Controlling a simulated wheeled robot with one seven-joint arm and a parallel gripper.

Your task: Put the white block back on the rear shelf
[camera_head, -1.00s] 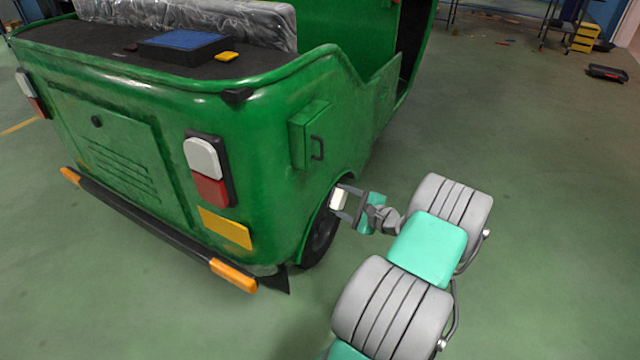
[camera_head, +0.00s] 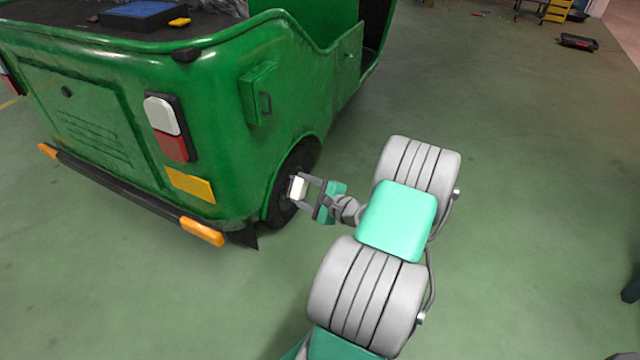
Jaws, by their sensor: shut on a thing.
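The white block (camera_head: 297,188) is between the fingers of my gripper (camera_head: 301,189), which is shut on it. The gripper holds it low beside the rickshaw's rear wheel (camera_head: 290,178); whether it touches the wheel I cannot tell. The rear shelf (camera_head: 60,32) is the dark flat top at the back of the green rickshaw (camera_head: 215,100), at the upper left. It lies well above and to the left of the gripper. Its far part is cut off by the top edge of the view.
A blue-topped dark box (camera_head: 140,12) and a small yellow item (camera_head: 179,22) lie on the shelf. A raised green rim and a side box with a handle (camera_head: 258,92) stand between gripper and shelf. Open green floor (camera_head: 530,190) lies to the right.

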